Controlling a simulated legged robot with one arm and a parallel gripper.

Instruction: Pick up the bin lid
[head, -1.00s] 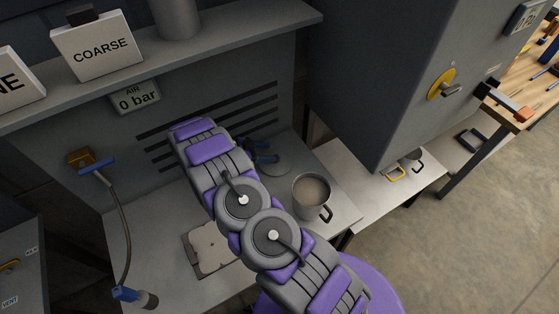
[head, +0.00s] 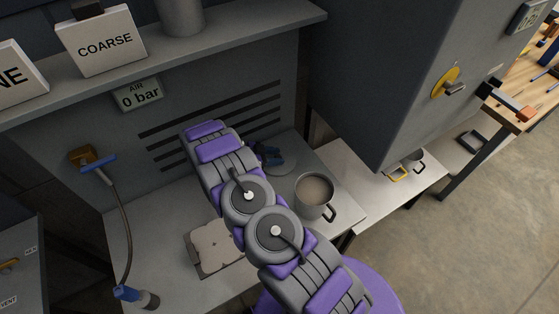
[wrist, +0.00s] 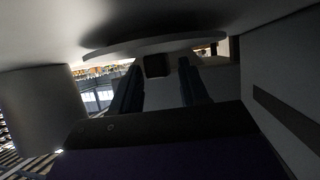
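In the wrist view the disc (wrist: 205,38) shows edge-on with a dark square knob (wrist: 156,66). My gripper (head: 268,154) is at the disc, with its blue fingers partly hidden by my arm. In the wrist view my gripper (wrist: 160,75) is open, one finger on each side of the knob. Gaps show between knob and fingers. The wrist view is dark and seems upside down.
A grey mug (head: 314,194) stands close in front of the disc. A slotted back wall (head: 165,155) is behind, a shelf (head: 230,28) above. A large grey cabinet (head: 390,80) stands to the right.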

